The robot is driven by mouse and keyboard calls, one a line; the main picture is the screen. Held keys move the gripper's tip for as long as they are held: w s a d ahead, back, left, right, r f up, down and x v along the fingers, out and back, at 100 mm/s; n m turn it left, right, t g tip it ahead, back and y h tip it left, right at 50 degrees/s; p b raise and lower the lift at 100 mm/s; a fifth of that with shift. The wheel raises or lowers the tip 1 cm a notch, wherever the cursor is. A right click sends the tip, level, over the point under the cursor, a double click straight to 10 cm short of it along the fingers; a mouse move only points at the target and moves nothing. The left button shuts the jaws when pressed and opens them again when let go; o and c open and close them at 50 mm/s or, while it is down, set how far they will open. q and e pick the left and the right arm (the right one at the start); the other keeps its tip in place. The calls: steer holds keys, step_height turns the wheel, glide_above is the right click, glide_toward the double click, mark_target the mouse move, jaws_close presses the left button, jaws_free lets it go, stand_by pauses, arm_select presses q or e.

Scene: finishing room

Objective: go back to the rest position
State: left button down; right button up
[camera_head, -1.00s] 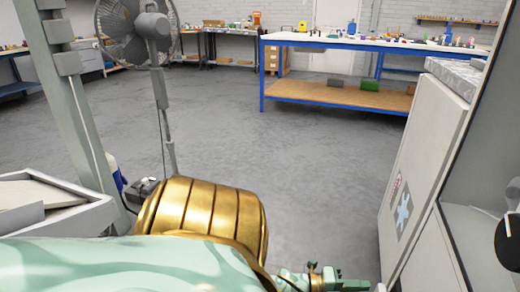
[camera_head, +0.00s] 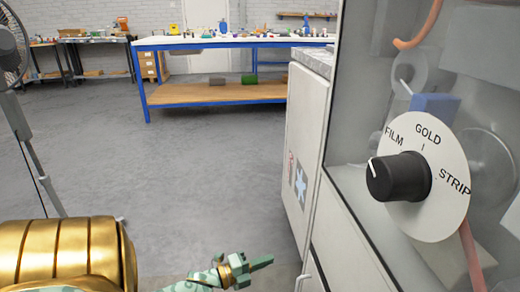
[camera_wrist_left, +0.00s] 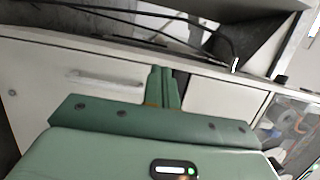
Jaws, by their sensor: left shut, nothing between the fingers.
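My left gripper (camera_head: 262,263) shows low in the middle of the head view, green with a gold ring behind it. Its fingers are together and empty, over the grey floor and left of the pale cabinet. In the left wrist view the shut green fingers (camera_wrist_left: 164,86) point toward a pale cabinet front (camera_wrist_left: 92,78) with a bar handle. I cannot tell the gap between fingers and cabinet. My right gripper is not in view.
A glass-fronted cabinet with a FILM/GOLD/STRIP dial (camera_head: 430,205) stands close on the right; its knob's white mark faces left. The pale cabinet (camera_head: 304,150) is beside it. A blue-framed bench (camera_head: 143,80) stands far back. A fan (camera_head: 8,55) is left. Open floor lies between.

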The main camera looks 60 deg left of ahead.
arm_select(q)
steer(key=s+a, duration=0.3)
steer(key=a, duration=0.5)
steer(key=shift+a, duration=0.15)
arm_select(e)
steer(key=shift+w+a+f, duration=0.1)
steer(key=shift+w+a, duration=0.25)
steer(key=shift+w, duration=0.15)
